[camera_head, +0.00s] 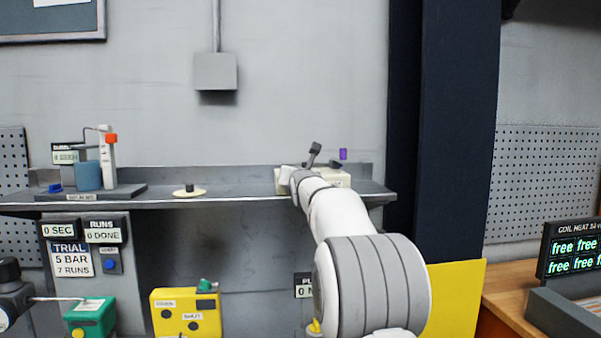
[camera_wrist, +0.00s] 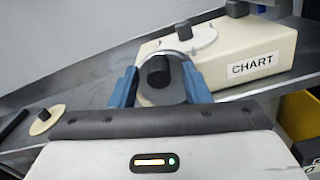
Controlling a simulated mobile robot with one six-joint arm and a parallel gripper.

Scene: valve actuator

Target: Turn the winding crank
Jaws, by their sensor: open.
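A dark crank (camera_wrist: 162,92) with a round black knob stands at the near side of a cream box marked CHART (camera_wrist: 215,58). In the wrist view my gripper (camera_wrist: 159,68) is open. Its blue fingers stand on either side of the crank and its knob, with no clear grip on it. In the head view the cream box (camera_head: 338,179) stands at the right end of the grey shelf. My white arm covers part of the box there, and the crank and fingertips cannot be made out clearly.
A cream disc with a dark knob (camera_head: 190,191) lies on the shelf (camera_head: 240,200) to the left. A yellow box (camera_head: 185,312) and a green box (camera_head: 90,318) are below. The shelf is clear between disc and cream box.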

